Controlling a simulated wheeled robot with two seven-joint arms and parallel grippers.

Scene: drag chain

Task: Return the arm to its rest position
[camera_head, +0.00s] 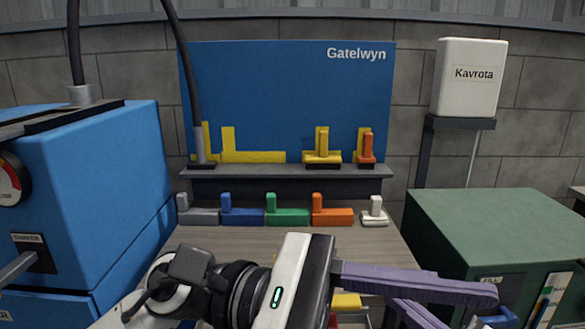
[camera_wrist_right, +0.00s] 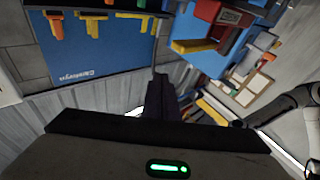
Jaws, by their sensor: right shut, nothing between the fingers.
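My left gripper (camera_head: 470,307) comes in from the lower left in the head view. It has a white and black body with a green light. Its two purple fingers point right and stand apart, with nothing seen between them. It hangs in front of the near part of the workbench (camera_head: 255,236). The lower finger runs off the bottom edge. My right gripper (camera_wrist_right: 172,85) shows only in the right wrist view, with its dark fingers together and empty. That view has the board upside down at the upper left.
Several coloured L-shaped blocks (camera_head: 287,216) stand in a row on the bench. A shelf (camera_head: 260,172) before the blue board (camera_head: 290,95) carries yellow and orange pieces. A blue machine (camera_head: 90,190) stands left, a green cabinet (camera_head: 500,235) right. A yellow piece (camera_head: 346,301) is partly hidden.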

